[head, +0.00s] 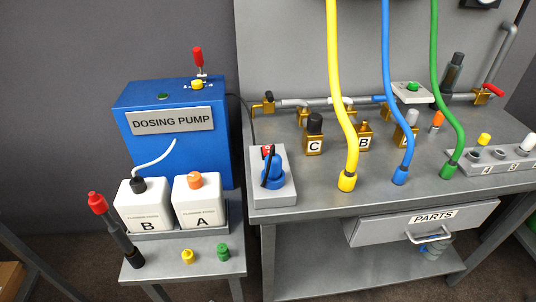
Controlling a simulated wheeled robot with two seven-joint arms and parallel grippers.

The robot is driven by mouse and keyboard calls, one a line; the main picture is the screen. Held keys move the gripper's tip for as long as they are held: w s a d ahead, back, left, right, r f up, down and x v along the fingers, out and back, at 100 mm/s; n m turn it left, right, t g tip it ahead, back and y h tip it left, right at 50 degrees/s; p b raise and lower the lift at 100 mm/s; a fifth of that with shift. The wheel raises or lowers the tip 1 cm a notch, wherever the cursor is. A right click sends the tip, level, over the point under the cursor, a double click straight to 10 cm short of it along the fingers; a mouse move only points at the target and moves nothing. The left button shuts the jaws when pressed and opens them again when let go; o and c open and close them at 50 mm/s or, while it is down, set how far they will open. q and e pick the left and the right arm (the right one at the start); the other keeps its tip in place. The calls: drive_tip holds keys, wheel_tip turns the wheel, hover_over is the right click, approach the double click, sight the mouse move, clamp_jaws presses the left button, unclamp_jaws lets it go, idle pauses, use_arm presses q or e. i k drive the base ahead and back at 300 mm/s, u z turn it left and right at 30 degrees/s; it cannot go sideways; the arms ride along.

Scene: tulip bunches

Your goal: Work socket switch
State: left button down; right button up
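A light grey socket box (272,195) sits at the left front corner of the grey workbench. A round blue plug or cover (273,177) is on its upper face, with a black piece across it. A small red switch (267,151) shows behind the blue part, partly hidden by the black piece; its position cannot be told. A dark cable runs down behind the box from the pump side. Neither of my grippers is in view.
Left of the box stands a blue dosing pump (180,150), with white bottles B (143,205) and A (198,203) in front. Yellow (347,150), blue (404,145) and green (457,125) hoses hang over the workbench (310,190). A parts drawer (425,222) is below.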

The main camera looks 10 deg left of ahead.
sight(266, 149)
drive_tip(key=k, duration=0.45)
drive_tip(key=u, duration=0.8)
drive_tip(key=i, duration=0.7)
drive_tip(key=z, duration=1.1)
